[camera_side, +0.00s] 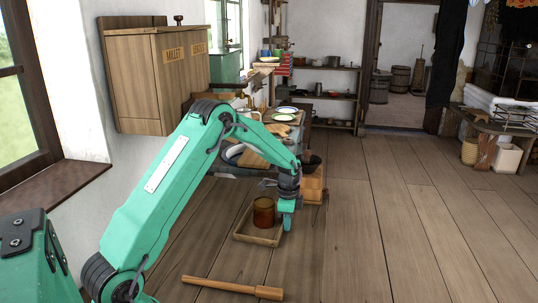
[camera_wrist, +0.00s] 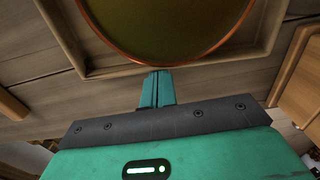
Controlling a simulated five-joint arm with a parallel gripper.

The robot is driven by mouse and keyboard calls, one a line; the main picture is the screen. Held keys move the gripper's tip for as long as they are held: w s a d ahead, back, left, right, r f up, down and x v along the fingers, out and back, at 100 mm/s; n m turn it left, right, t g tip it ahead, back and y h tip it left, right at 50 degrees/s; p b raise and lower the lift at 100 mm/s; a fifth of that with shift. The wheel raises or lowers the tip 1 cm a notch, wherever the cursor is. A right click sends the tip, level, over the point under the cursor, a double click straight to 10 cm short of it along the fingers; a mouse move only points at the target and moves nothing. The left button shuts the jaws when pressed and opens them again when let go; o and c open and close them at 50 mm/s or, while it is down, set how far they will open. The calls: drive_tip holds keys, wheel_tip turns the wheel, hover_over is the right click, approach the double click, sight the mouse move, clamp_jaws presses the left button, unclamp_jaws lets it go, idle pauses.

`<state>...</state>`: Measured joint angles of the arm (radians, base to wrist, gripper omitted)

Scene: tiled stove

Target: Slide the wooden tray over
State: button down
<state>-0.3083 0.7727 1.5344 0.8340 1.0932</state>
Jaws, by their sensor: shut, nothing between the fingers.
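The wooden tray (camera_side: 256,240) is a shallow square frame on the plank floor, low in the middle of the side view. An amber-brown glass jar (camera_side: 264,208) stands upright in it. My gripper (camera_side: 287,226) points down at the tray's right side, fingers shut and empty. In the wrist view, the shut fingers (camera_wrist: 157,76) lie by the tray's near rim (camera_wrist: 215,64), close to the jar's round orange rim (camera_wrist: 158,65). I cannot tell whether they touch the tray. The jar hides much of the tray's inside there.
A wooden mallet (camera_side: 233,287) lies on the floor in front of the tray. A wooden box (camera_side: 313,187) stands behind and right of my gripper. Dishes (camera_side: 284,115) and boards fill a bench farther back. The floor (camera_side: 420,235) to the right is clear.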

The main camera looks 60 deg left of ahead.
sight(272, 227)
drive_tip(key=s+a, duration=0.4)
drive_tip(key=shift+s+a, duration=0.35)
drive_tip(key=shift+s, duration=0.05)
drive_tip(key=shift+w+d, duration=0.1)
drive_tip(key=shift+w+d, duration=0.55)
drive_tip(key=shift+d, duration=0.05)
drive_tip(key=shift+w+d, duration=0.7)
drive_tip(key=shift+w, duration=0.05)
wheel_tip(272, 227, up, 10)
